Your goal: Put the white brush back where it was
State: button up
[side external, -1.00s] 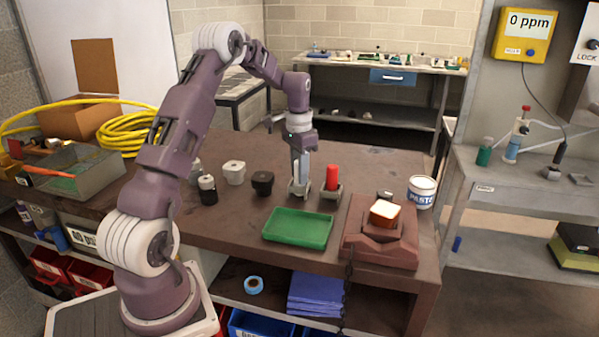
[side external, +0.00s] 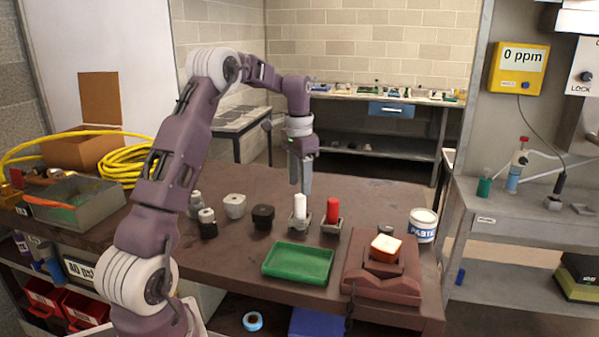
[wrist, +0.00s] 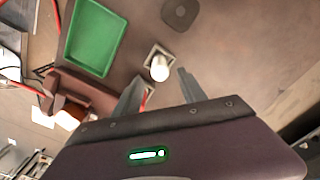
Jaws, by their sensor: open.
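The white brush (side external: 300,206) stands upright in a small grey holder (side external: 301,224) on the brown bench, left of the red brush (side external: 332,211) in its own holder. My gripper (side external: 304,190) is above and slightly behind the white brush, fingers pointing down, open and empty. In the wrist view the white brush (wrist: 160,69) sits in its square holder (wrist: 151,52), just beyond the gap between my two fingertips (wrist: 158,80). The red brush is mostly hidden behind the left finger there.
A green tray (side external: 298,262) lies in front of the holders. A reddish-brown stand (side external: 382,268) and a paste tin (side external: 423,225) are to the right. Bench behind the holders is clear.

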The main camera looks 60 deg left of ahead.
notch_tip(320, 180, up, 4)
jog(key=shift+d+r, duration=0.15)
jog(key=shift+r, duration=0.05)
jog(key=s+d+r+t+y, duration=0.1)
jog(key=s+d+r, duration=0.35)
jog(key=d, duration=0.45)
jog(key=s+d+r+t, duration=0.1)
jog(key=s+d+r, duration=0.35)
jog(key=d, duration=0.55)
jog(key=s+d+f+t, duration=0.1)
jog(key=s+d+f, duration=0.1)
jog(key=s+d, duration=0.3)
jog(key=s+d+f+t+h, duration=0.1)
jog(key=s+d, duration=0.4)
jog(key=s, duration=0.6)
jog(key=shift+f+t, duration=0.7)
jog(key=shift+f, duration=0.25)
jog(key=shift+d, duration=0.1)
